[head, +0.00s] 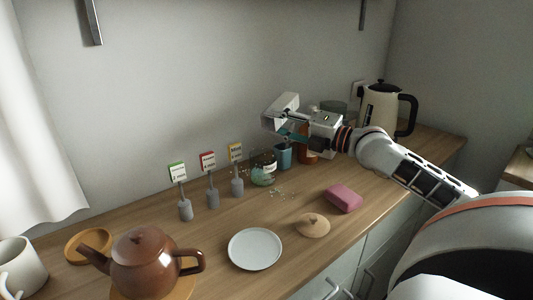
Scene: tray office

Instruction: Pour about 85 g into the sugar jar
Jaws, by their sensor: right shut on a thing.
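My right gripper (294,126) reaches in from the right over the back of the counter. It is shut on a pale grey-white box-like container (282,107), which is tilted above the counter. A clear glass jar (263,169) with a pale label stands below and a little left of the container. Its label is too small to read, so I cannot tell for sure that it is the sugar jar. It has some greenish-looking content low down. Pale grains (281,193) lie scattered on the counter in front of it. No falling stream is clear. My left gripper is out of view.
A teal cup (284,155) and an orange-brown jar (306,157) stand close right of the glass jar. Several label holders (237,186) stand left. A plate (255,249), lid (312,225), pink block (344,198) and teapot (142,262) are in front. A kettle (381,108) stands back right.

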